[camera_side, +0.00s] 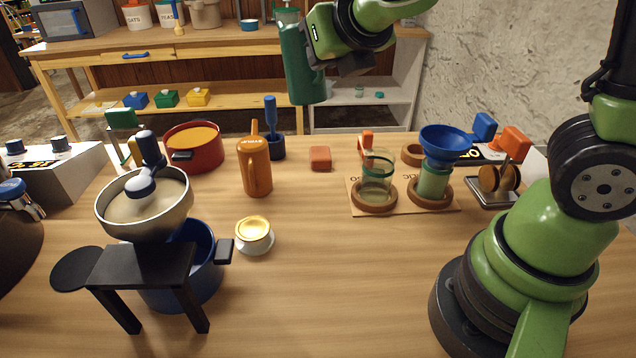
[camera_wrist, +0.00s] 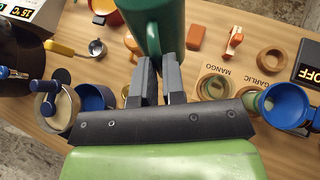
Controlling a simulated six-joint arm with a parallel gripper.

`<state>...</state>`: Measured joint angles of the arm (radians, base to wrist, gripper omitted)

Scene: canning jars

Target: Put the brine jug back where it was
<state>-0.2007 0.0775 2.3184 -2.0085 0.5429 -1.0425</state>
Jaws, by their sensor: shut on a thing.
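My gripper (camera_side: 338,66) is shut on a tall green jug (camera_side: 303,78) and holds it high above the back of the table, roughly upright. In the wrist view my gripper's fingers (camera_wrist: 158,82) close on the handle side of the green jug (camera_wrist: 165,18). No label shows on this jug. A glass jar (camera_side: 376,166) stands in a wooden ring at right. A jar with pale green contents (camera_side: 433,181) stands beside it, with a blue funnel (camera_side: 446,140) on top.
A red pot (camera_side: 193,146), a blue holder with a utensil (camera_side: 275,147) and an orange-red block (camera_side: 320,158) stand toward the back. A steel bowl (camera_side: 118,206), blue pot (camera_side: 205,280) and black stand (camera_side: 150,263) fill the front left. The front middle tabletop is clear.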

